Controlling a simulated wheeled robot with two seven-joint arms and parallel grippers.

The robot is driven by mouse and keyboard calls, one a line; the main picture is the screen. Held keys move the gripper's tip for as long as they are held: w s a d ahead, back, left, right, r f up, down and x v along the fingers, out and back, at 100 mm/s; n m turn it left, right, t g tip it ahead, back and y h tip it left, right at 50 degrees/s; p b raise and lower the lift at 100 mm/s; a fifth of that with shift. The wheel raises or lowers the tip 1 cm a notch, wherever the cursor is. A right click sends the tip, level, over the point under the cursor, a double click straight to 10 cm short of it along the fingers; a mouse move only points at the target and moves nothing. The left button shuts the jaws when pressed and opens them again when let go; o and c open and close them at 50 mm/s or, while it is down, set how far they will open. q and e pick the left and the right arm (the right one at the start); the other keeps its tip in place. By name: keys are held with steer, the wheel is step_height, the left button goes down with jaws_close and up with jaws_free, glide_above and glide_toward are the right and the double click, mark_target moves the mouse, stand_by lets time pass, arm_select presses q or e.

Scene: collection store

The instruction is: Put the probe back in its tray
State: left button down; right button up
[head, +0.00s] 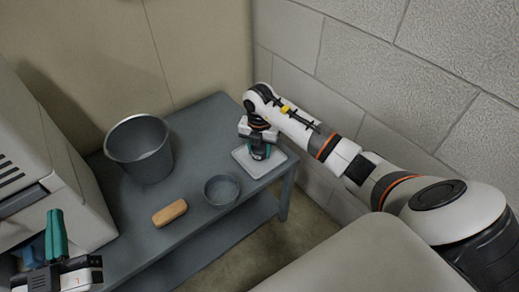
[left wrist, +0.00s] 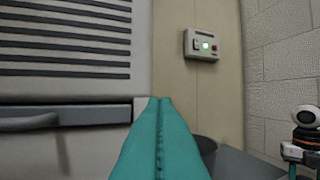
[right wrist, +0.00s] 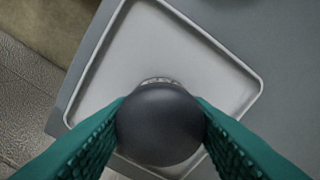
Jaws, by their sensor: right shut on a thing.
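The probe (right wrist: 160,124) shows in the right wrist view as a dark, rounded end, held between the teal fingers of my right gripper (right wrist: 160,130). A small clear or shiny part shows just beyond it. The pale square tray (right wrist: 190,60) with a raised rim lies beneath; in the head view the tray (head: 273,168) is at the table's right end. My right gripper (head: 259,154) is over the tray there and hides most of the probe. I cannot tell whether the probe touches the tray. My left gripper (head: 55,235) is away at the lower left, its fingers together and empty.
A grey bucket (head: 140,150), a small dark bowl (head: 222,190) and an orange-brown block (head: 170,212) stand on the grey table (head: 195,140). A large pale cabinet (head: 50,150) is on the left. A block wall (head: 350,80) runs close behind my right arm.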

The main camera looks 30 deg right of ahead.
steer(key=shift+f, duration=0.1)
steer(key=o, duration=1)
